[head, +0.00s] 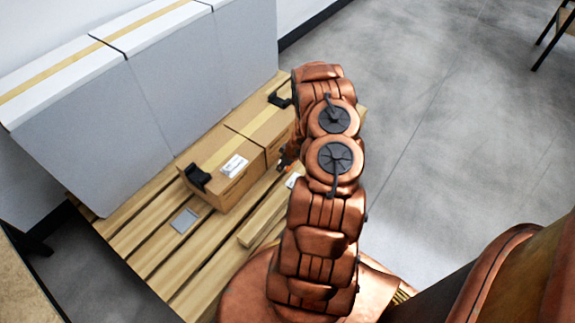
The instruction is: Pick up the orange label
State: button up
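I cannot make out an orange label in the head view. My copper-coloured arm stands across the middle and hides part of the boxes and pallet behind it. A small dark and orange part at the arm's left edge, beside the cardboard boxes, seems to be my gripper (286,160). It is mostly hidden, so its fingers and anything between them cannot be told.
Cardboard boxes (225,185) with black clips and a white label (234,165) stand on a wooden pallet (145,235). A grey card (184,220) lies on the slats. Tall grey-white boxes (195,70) stand behind.

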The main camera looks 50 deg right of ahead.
grip_shut()
dwell(0.3)
